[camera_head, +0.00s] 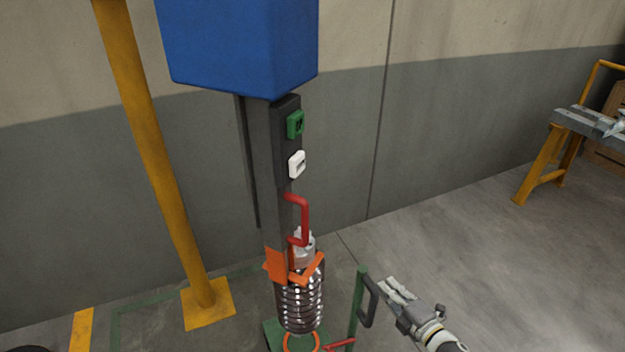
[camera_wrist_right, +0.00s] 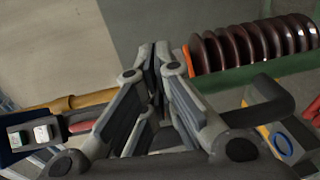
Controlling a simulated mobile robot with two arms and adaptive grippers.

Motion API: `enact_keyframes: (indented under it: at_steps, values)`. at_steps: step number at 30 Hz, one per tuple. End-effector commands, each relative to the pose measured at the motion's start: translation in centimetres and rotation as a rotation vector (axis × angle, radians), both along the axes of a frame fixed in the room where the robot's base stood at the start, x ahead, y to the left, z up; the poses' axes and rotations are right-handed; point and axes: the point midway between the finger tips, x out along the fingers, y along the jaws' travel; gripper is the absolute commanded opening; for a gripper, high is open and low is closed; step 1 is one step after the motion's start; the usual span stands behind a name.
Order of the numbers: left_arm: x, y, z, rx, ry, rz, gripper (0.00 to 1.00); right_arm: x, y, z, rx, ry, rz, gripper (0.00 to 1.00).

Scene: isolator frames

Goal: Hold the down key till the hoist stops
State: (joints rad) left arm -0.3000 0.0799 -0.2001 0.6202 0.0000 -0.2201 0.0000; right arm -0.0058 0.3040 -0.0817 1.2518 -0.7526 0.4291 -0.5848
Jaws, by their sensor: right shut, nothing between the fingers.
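The hoist has a blue housing (camera_head: 240,45) above a grey column. A dark key panel (camera_head: 285,140) on the column carries a green key (camera_head: 296,124) above a white key (camera_head: 297,164). Both have a dark mark too small to read, so I cannot tell which is the down key. The keys also show at the left of the right wrist view, green (camera_wrist_right: 20,138) and white (camera_wrist_right: 42,133). My right gripper (camera_head: 388,287) is shut and empty, well below and right of the keys, touching neither. My left gripper is not in view.
A red handle (camera_head: 303,220) and orange bracket (camera_head: 277,266) sit below the keys, with a shiny ribbed cylinder (camera_head: 300,300) beneath. A green post (camera_head: 357,310) with a dark handle stands beside my right gripper. A yellow post (camera_head: 150,150) is left; a trestle (camera_head: 545,165) is far right.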

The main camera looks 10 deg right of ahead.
Motion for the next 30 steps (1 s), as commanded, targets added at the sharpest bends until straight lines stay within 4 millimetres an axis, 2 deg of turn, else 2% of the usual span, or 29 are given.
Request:
enact_keyframes:
  at_steps: [1,3,6,9,12,15,18,30]
  values:
    - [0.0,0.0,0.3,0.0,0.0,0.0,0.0,1.4,0.6,4.6,-0.097,-0.117,0.067,0.0]
    - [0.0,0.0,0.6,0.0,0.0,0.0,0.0,2.3,1.8,10.1,-0.249,-0.278,0.163,0.0]
    - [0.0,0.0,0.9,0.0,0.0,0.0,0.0,2.5,3.6,17.1,-0.478,-0.5,0.288,0.0]
    - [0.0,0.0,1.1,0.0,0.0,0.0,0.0,1.8,5.3,22.7,-0.707,-0.701,0.393,0.0]
    - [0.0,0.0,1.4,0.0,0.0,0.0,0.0,0.8,6.5,26.5,-0.908,-0.858,0.473,0.0]
    - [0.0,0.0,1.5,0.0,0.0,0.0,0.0,-0.1,7.2,28.7,-1.06,-0.966,0.528,0.0]
    - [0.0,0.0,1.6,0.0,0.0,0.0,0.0,-0.7,7.6,30.0,-1.154,-1.029,0.559,0.0]
    - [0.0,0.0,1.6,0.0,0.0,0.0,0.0,-0.9,7.7,30.4,-1.2,-1.057,0.575,0.0]
